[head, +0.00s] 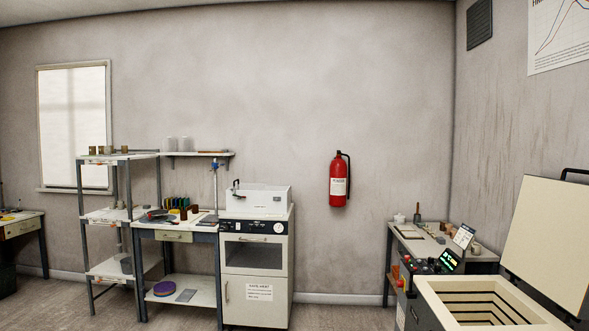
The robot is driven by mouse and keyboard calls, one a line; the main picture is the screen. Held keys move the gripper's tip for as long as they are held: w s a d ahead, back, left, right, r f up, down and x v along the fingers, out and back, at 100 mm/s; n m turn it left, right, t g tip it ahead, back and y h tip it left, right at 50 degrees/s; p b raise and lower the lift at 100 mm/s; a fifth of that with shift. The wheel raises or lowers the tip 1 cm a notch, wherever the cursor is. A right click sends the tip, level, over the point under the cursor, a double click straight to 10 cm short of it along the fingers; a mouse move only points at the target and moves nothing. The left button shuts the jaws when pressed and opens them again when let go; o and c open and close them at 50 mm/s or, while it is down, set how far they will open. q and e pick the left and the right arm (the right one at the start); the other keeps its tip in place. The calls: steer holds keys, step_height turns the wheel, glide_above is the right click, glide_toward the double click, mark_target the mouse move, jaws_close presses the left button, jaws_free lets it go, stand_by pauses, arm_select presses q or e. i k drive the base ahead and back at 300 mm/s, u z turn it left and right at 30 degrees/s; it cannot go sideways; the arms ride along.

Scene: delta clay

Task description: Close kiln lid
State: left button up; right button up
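The kiln (480,300) stands at the lower right of the head view. Its lid (546,243) is raised, tilted back, with its pale inner face towards me and a dark handle (574,172) at its top edge. The kiln's chamber is open at the top and shows dark grooves along its inner walls. The lower part of the kiln is cut off by the picture edge. Neither of my grippers is in view.
A small table (440,243) with a control box (430,266) stands beside the kiln. A white cabinet oven (255,262), a workbench (175,236) and a shelf rack (118,215) line the back wall. The floor (340,317) between the oven and the small table looks clear.

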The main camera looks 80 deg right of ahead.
mark_target(547, 245)
steer(key=k, duration=1.2)
steer(key=z, duration=4.1)
steer(key=i, duration=0.15)
steer(key=u, duration=0.1)
